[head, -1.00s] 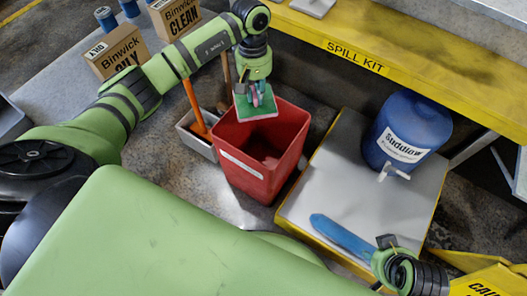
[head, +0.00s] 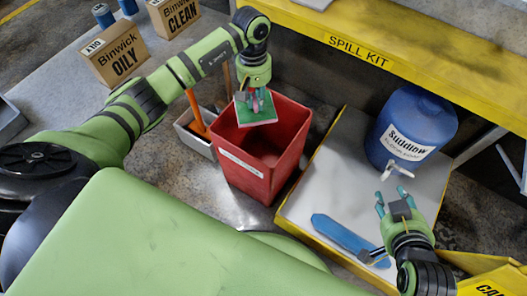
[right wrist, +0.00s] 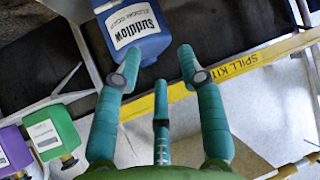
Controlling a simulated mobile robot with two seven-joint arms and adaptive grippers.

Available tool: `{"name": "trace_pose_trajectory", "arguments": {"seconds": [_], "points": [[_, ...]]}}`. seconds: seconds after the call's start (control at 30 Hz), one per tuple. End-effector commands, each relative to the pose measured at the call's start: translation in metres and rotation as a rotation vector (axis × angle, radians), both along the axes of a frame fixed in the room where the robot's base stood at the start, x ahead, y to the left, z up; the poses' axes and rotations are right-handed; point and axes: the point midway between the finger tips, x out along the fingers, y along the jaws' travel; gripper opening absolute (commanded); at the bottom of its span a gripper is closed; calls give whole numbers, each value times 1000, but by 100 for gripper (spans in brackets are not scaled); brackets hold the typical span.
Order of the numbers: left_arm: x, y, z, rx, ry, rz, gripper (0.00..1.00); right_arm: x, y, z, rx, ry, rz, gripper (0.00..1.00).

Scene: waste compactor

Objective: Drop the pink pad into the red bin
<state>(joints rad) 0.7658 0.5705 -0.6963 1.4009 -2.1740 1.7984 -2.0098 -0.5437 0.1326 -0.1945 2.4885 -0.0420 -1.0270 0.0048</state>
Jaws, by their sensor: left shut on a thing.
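The pad covers part of the bin's opening, and the visible inside of the bin looks empty. My right gripper (head: 381,225) is open and empty over the grey tray, in front of the blue jug. Its spread teal fingers also show in the right wrist view (right wrist: 158,75).
The blue jug (head: 408,125) with a tap stands on the yellow-edged tray (head: 310,190), with a flat blue tool (head: 345,235) on it. A grey caddy (head: 192,138) stands left of the bin. The yellow spill kit shelf (head: 420,70) crosses the back right.

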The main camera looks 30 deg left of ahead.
Motion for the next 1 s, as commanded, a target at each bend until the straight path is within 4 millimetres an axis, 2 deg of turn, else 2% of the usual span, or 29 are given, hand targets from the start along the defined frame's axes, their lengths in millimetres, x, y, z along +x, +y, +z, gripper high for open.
{"name": "trace_pose_trajectory", "arguments": {"seconds": [0.2,0.5,0.53,0.57,0.6,0.87,1.0], "points": [[0,0,-3,-1,1,0,0,7,4,9,11,-58,9,40],[0,0,-3,0,0,0,0,8,5,10,13,-64,9,40],[0,0,-3,0,0,0,30,8,5,10,13,-64,9,40],[0,0,-3,0,0,0,42,8,5,10,12,-63,9,40],[0,0,-3,0,0,0,46,8,5,10,12,-63,9,40],[0,0,-3,0,0,0,46,8,5,10,12,-62,9,40],[1,1,3,1,-2,0,46,8,5,10,12,-62,9,40]]}}
